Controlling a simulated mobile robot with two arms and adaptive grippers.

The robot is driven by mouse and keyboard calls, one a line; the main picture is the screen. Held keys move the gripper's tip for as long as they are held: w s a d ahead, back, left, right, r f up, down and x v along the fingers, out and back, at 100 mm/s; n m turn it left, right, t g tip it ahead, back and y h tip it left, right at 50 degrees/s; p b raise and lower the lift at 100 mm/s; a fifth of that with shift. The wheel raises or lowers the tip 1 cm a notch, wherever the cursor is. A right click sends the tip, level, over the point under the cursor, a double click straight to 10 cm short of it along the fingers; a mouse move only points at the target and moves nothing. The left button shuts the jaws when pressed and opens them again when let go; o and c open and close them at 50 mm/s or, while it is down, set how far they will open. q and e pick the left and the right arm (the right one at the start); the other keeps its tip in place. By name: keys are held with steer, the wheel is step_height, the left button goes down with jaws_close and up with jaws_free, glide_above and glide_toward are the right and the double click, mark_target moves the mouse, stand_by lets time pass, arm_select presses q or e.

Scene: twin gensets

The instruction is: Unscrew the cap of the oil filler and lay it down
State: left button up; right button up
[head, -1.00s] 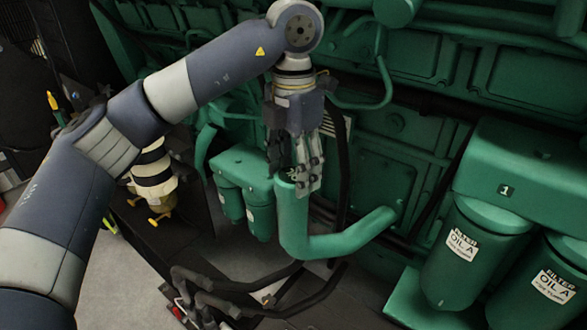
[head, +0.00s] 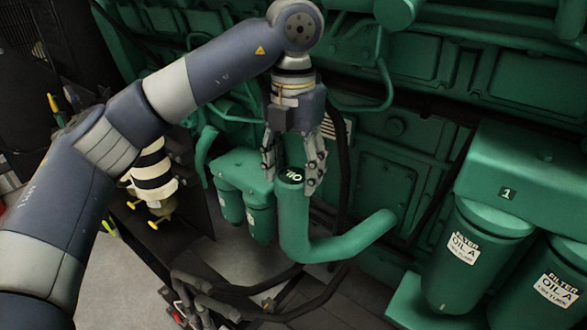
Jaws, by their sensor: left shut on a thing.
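The oil filler is a thick green pipe (head: 294,225) that stands upright and bends right towards the engine. Its dark cap (head: 291,176), with white OIL lettering upside down, sits at the pipe's top. My left gripper (head: 292,174) reaches down from above, one finger on each side of the cap, shut on it. The fingers hide parts of the cap's sides. From this view I cannot tell whether the cap is loose on the pipe. My right gripper is not in view.
Large green oil filters (head: 469,252) hang at the right under a housing marked 1. Smaller green filters (head: 260,217) hang left of the filler pipe. Dark hoses (head: 285,308) run below. A black-and-cream striped part (head: 152,172) stands at the left.

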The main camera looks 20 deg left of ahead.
mark_target(294, 175)
arm_select(q)
steer(key=shift+r+p, duration=1.85)
steer(key=shift+r, duration=0.5)
steer(key=shift+f, duration=0.1)
